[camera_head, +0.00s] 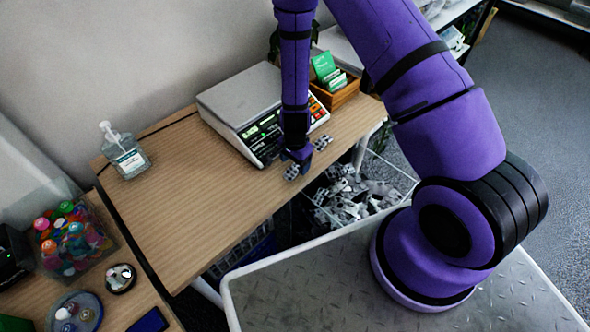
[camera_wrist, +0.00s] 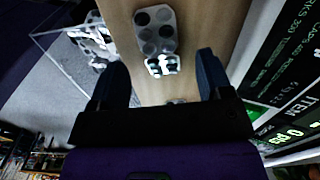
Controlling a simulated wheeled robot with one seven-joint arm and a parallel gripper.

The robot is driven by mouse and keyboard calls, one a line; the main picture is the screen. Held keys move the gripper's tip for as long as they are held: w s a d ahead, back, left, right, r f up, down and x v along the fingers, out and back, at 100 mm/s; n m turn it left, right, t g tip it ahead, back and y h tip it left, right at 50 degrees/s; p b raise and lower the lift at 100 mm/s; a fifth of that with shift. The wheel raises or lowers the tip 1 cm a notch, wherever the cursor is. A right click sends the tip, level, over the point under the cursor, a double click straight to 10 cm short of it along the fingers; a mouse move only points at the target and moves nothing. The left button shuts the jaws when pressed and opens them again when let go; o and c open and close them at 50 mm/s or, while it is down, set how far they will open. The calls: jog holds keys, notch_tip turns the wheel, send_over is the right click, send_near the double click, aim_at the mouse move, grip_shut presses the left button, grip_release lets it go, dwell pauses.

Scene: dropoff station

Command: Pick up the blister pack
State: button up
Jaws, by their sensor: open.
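A grey blister pack with dark round pockets (camera_wrist: 155,30) lies on the wooden table just beyond my fingertips in the wrist view. A bright white-and-dark piece (camera_wrist: 162,66) adjoins its near end, between the fingertips; I cannot tell whether it is part of the same pack. In the head view, one small pack (camera_head: 291,173) lies near the table's front edge and another (camera_head: 322,142) lies to its right. My gripper (camera_head: 297,156) points down, low over the table between them. Its fingers (camera_wrist: 161,64) are open, with nothing clamped.
A scale (camera_head: 240,98) with a lit display stands close behind my gripper. A wooden box with green packets (camera_head: 335,92) is at the back right. A bin of packs (camera_head: 355,195) sits below the table edge. A sanitizer bottle (camera_head: 126,155) stands left; the table's middle is clear.

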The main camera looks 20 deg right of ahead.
aim_at(295, 170)
jog(key=shift+f, duration=1.25)
jog(key=c, duration=1)
jog(key=shift+c, duration=0.2)
